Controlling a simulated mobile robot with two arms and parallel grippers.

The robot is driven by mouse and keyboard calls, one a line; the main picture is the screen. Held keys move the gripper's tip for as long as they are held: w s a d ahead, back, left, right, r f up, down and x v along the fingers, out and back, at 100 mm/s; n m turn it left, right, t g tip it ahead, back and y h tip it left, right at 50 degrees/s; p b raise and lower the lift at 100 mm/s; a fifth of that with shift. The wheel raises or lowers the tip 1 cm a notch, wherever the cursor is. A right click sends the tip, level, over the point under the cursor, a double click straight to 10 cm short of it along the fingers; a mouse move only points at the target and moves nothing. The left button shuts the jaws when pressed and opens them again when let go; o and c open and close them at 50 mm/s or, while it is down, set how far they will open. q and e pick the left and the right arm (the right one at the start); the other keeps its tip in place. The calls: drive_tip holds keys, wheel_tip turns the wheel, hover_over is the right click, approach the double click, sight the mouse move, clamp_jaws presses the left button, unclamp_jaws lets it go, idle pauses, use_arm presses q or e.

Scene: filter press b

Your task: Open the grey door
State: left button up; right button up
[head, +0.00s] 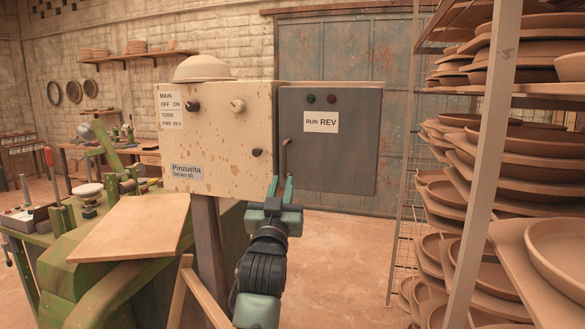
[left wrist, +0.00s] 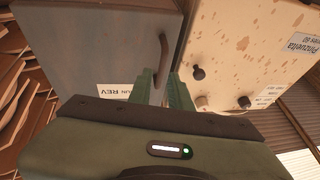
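The grey door (head: 335,150) is the flat front to the right of the cream panel (head: 220,140); it appears shut. It carries a RUN REV label and a red and a green lamp. Its curved brown handle (head: 285,156) is upright near the door's left edge. My left gripper (head: 280,187) is just below the handle with its fingers pointing up. My right gripper is not in view.
Knobs (head: 237,105) stick out of the cream panel beside the door. A rack (head: 484,160) loaded with clay plates stands close on the right. A green bench with a wooden board (head: 130,228) is at the left. Floor shows between the door and rack.

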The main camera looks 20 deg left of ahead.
sight(284, 163)
use_arm(q)
drive_tip(key=x, duration=0.2)
drive_tip(key=p+x, duration=0.1)
drive_tip(key=x, duration=0.1)
drive_tip(key=r+p+x, duration=0.1)
drive_tip(key=x, duration=0.1)
drive_tip(key=shift+a+r, duration=0.15)
drive_tip(key=shift+a, duration=0.05)
drive_tip(key=shift+p+x, duration=0.35)
drive_tip(key=shift+x, duration=0.4)
drive_tip(key=shift+w, duration=0.1)
clamp_jaws()
idle(0.6)
